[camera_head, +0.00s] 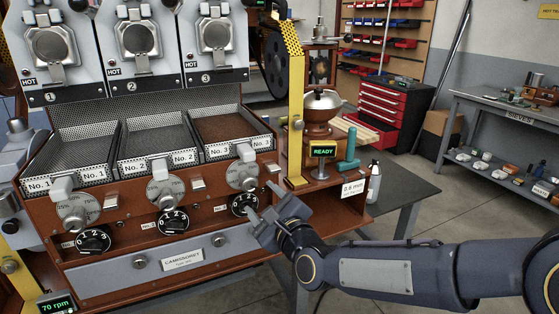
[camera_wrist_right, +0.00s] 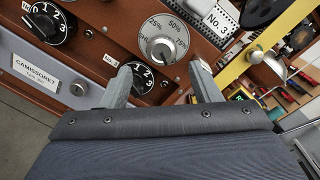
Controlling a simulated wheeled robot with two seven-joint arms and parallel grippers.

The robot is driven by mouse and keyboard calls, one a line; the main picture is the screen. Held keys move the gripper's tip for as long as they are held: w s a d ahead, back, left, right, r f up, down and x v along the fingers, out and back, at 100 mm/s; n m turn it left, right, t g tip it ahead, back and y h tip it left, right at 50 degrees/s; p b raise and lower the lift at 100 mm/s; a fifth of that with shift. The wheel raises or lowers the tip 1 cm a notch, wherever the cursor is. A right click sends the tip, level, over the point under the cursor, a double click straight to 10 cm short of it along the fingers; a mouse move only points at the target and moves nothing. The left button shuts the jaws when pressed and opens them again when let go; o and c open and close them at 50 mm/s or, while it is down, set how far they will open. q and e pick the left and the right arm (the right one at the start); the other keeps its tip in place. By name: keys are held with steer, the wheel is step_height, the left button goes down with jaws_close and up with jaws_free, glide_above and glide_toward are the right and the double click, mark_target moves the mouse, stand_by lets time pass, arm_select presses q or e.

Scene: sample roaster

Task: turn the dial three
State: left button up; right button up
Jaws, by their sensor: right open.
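The third station has a silver percent dial (camera_head: 246,176) with a pale grip, and below it a black numbered dial (camera_head: 240,204). My right gripper (camera_head: 261,200) is open in front of the black dial, its fingers pointing at the panel. In the right wrist view the black dial (camera_wrist_right: 145,78) shows between the fingers, close to the left one, which hides part of its scale. The silver dial (camera_wrist_right: 163,43) is just beyond the fingertips. The gripper holds nothing; I cannot tell whether a finger touches the dial. My left gripper is not in view.
Similar black dials stand at stations one (camera_head: 94,242) and two (camera_head: 173,222). A yellow perforated post (camera_head: 296,110) rises right of station three. Beside it are a READY display (camera_head: 323,151) and a teal-handled tool (camera_head: 348,150). Mesh trays lie above the panel.

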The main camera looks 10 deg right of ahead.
mark_target(251, 187)
steer(key=shift+m, duration=0.3)
steer(key=x, duration=0.8)
steer(key=shift+r+p, duration=0.15)
steer(key=shift+p, duration=0.25)
steer(key=c, duration=1)
